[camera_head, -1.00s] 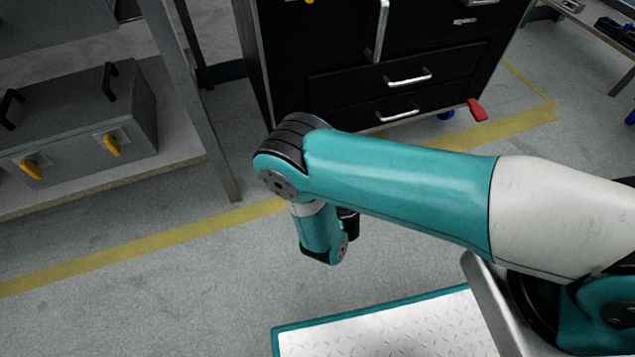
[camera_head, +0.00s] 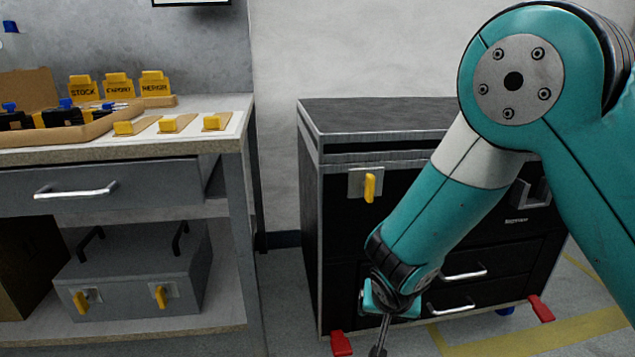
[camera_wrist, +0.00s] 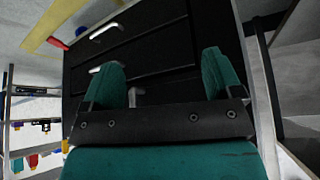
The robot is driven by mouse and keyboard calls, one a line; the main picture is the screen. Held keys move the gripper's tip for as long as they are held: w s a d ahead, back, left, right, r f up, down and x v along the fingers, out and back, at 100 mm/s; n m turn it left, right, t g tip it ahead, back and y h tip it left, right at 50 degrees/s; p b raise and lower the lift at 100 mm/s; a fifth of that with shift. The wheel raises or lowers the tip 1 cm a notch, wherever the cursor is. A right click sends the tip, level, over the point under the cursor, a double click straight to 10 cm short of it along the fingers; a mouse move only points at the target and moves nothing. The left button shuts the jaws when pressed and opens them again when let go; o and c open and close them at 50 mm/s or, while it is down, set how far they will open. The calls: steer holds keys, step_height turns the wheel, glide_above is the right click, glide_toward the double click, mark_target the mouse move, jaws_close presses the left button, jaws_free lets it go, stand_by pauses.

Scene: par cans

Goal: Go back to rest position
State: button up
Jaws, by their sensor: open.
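My gripper hangs low in front of the black wheeled cabinet (camera_head: 400,118), pointing down, and is only partly seen in the head view at the bottom edge. In the wrist view my gripper (camera_wrist: 165,85) shows two teal fingers spread apart, with nothing between them. Behind the fingers are the cabinet's dark drawer fronts with silver handles. My arm crosses the right side of the head view and hides part of the cabinet.
A workbench (camera_head: 120,148) stands at the left, with a wooden tray (camera_head: 60,132) and yellow tags (camera_head: 118,86) labelled STOCK, EXPORT and MERGIN. A grey case (camera_head: 135,270) sits on its lower shelf. Grey floor with a yellow line (camera_head: 590,325) shows at the lower right.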

steer(key=s+d+r+n+g+y, duration=0.2)
steer(key=s+r+n+g+y, duration=0.6)
steer(key=s+r, duration=1.55)
step_height(320, 180, up, 36)
steer(key=n+t+h+p, duration=0.1)
steer(key=t+h+p, duration=0.1)
steer(key=p, duration=3.6)
steer(key=shift+s+a+r+h, duration=0.15)
steer(key=shift+s+a+h, duration=0.15)
steer(key=shift+s, duration=0.1)
